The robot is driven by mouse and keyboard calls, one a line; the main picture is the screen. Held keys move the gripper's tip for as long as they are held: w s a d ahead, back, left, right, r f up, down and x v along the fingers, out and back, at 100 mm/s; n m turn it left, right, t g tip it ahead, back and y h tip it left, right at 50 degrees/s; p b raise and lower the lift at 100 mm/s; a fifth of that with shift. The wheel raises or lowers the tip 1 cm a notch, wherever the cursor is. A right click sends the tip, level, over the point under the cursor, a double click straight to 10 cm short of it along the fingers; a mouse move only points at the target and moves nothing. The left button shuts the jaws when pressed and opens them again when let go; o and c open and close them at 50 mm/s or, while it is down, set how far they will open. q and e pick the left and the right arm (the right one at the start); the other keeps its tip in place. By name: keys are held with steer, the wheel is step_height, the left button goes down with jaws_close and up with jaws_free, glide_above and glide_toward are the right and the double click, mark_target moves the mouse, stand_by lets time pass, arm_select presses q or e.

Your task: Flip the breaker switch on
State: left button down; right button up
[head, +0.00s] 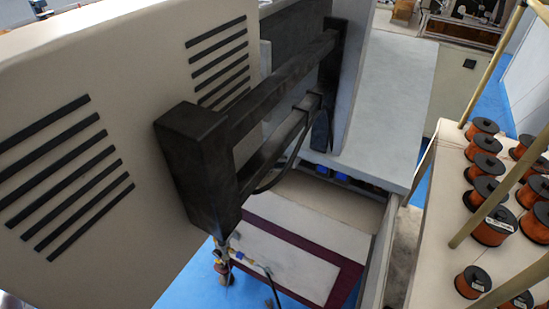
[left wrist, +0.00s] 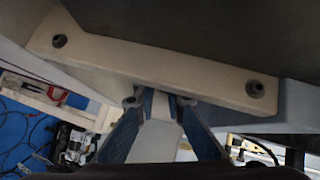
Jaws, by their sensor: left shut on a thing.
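In the left wrist view my left gripper (left wrist: 160,102) has its two blue fingers on either side of a narrow pale grey piece (left wrist: 158,136), and it is shut on it. The fingertips sit just under a beige bar (left wrist: 150,68) with a round bolt near each end. I cannot tell whether the pale piece is the breaker switch. No clearly marked breaker switch shows in the head view. There the left gripper is hard to make out among the dark parts. My right gripper is in neither view.
A beige cabinet (head: 110,215) with black vent slots fills the left of the head view, with a black bracket frame (head: 200,150) in front. Copper wire spools (head: 493,226) stand on a pale rack at right, among brass rods. Blue floor (head: 190,291) shows below.

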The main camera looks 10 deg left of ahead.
arm_select(q)
steer(key=shift+r, duration=0.1)
steer(key=c, duration=2)
jaws_free()
steer(key=shift+a, duration=0.1)
steer(key=v, duration=1.1)
steer(key=shift+s+a+r, duration=0.1)
steer(key=shift+a, duration=0.3)
steer(key=shift+o, duration=0.3)
